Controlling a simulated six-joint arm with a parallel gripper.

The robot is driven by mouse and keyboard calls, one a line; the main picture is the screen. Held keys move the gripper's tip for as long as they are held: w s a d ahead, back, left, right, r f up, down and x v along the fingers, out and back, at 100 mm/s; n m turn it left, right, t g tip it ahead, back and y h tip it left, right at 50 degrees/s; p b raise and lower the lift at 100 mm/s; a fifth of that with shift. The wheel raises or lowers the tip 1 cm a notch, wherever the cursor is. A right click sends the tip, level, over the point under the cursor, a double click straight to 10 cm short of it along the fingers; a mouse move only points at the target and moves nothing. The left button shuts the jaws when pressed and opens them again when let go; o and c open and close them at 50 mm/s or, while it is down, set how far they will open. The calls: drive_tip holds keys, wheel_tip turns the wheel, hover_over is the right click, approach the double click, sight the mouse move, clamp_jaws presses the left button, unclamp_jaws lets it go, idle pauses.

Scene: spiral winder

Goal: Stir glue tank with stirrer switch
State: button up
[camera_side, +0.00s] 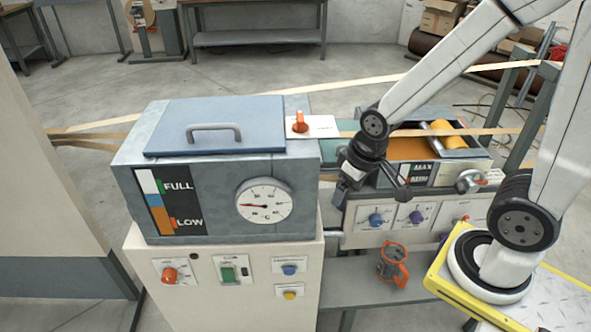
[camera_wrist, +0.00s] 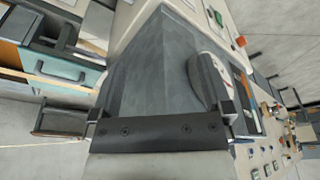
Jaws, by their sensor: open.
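A blue-grey tank (camera_side: 215,165) with a handled lid, a FULL/LOW level strip and a temperature dial stands left of my gripper in the side view. A shallow trough (camera_side: 411,147) with brown contents and a yellow roller sits behind my gripper. Blue (camera_side: 375,219) and purple (camera_side: 416,217) knobs are on the panel below it. An orange lever switch (camera_side: 300,122) stands on a white plate beside the lid. The switch labels are too small to read, so I cannot tell which is the stirrer switch. My gripper (camera_side: 371,188) is open, empty and points downward. Its spread jaws also show in the wrist view (camera_wrist: 162,112).
A tan strip (camera_side: 400,78) runs across behind my arm. The front cabinet carries a red-orange knob (camera_side: 169,275), a green switch (camera_side: 228,274), and blue and yellow buttons.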

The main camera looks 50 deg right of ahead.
drive_tip(key=shift+r, duration=0.1)
drive_tip(key=c, duration=0.7)
drive_tip(key=shift+r, duration=0.4)
clamp_jaws()
drive_tip(key=w+v, duration=0.1)
drive_tip(key=v, duration=0.3)
drive_tip(key=shift+w+a+r+n+t+y, duration=0.35)
drive_tip(key=shift+w+a+r+n+t, duration=0.9)
drive_tip(key=shift+w+a, duration=3.05)
drive_tip(key=shift+w+a+r+n+t+y, duration=0.45)
drive_tip(key=shift+w+a+n+t, duration=2.05)
drive_tip(key=shift+a, duration=3)
drive_tip(key=shift+s+a+f+g+h, duration=1.15)
drive_tip(key=shift+a+f+g, duration=0.45)
drive_tip(key=shift+a, duration=0.45)
wheel_tip(320, 180, down, 31)
